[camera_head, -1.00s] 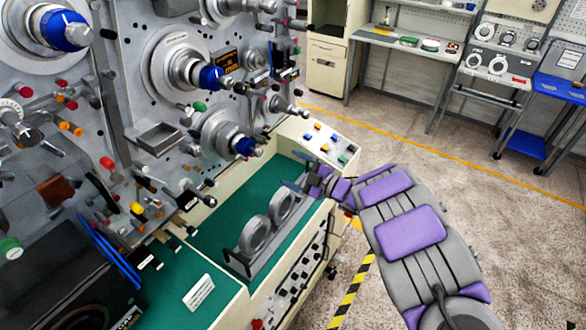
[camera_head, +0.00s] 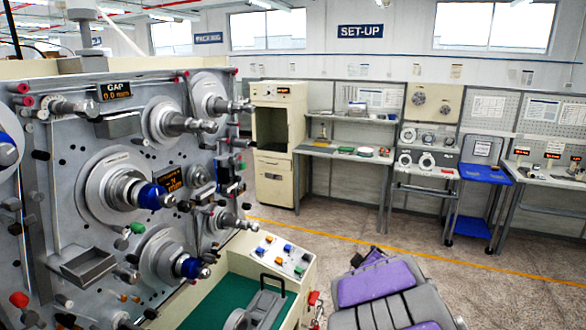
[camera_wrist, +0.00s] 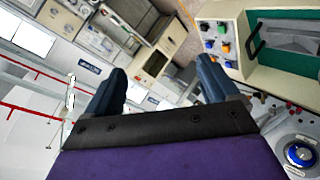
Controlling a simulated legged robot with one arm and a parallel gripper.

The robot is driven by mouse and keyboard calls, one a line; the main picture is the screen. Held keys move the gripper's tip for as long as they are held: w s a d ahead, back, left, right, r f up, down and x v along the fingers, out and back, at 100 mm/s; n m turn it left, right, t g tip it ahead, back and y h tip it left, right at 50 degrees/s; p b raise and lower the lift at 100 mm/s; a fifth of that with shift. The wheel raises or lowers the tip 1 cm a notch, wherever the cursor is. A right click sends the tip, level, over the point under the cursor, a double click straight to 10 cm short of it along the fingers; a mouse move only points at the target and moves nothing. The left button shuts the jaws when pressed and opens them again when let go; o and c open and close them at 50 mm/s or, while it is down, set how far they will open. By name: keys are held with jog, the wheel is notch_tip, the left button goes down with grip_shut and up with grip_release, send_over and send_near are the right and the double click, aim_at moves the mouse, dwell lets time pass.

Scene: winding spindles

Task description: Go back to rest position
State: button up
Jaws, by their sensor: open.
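My gripper (camera_wrist: 161,72) shows in the wrist view with its two dark blue fingers spread apart. Nothing is between the fingers. In the wrist view the room appears tilted, with the machine's coloured buttons (camera_wrist: 216,42) and green tray area at the upper right, beyond the fingers. In the head view my purple and grey arm is at the lower right, beside the winding machine (camera_head: 75,180). The gripper's fingers cannot be made out in the head view.
The machine's spindles (camera_head: 130,190) stick out at the left. A button panel (camera_head: 283,254) and green worktop (camera_head: 212,303) lie left of my arm. A cream cabinet (camera_head: 274,180), benches (camera_head: 345,153) and a blue cart (camera_head: 486,173) stand along the back. The floor between is clear.

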jog(key=s+d+f+m+g+h+b, duration=0.1)
jog(key=s+d+f+m+g, duration=0.15)
jog(key=s, duration=0.65)
jog(key=s+d+f+m+g+h+b, duration=0.1)
jog(key=s+d+m+g+h, duration=0.2)
jog(key=s, duration=0.6)
jog(key=s+a+f+m+g+y+b, duration=0.1)
jog(key=s+a+g, duration=0.1)
jog(key=s, duration=0.8)
jog(key=s+a+f+m+g+y+b, duration=0.1)
jog(key=s+a, duration=0.4)
jog(key=s, duration=0.5)
jog(key=s+a+f+m+g+y+b, duration=0.1)
jog(key=s+a+f+g+y, duration=0.2)
jog(key=s, duration=0.7)
jog(key=shift+a+f+g, duration=0.15)
jog(key=shift+f+g, duration=0.1)
jog(key=shift+g, duration=1)
jog(key=shift+m, duration=0.25)
jog(key=shift+c, duration=0.4)
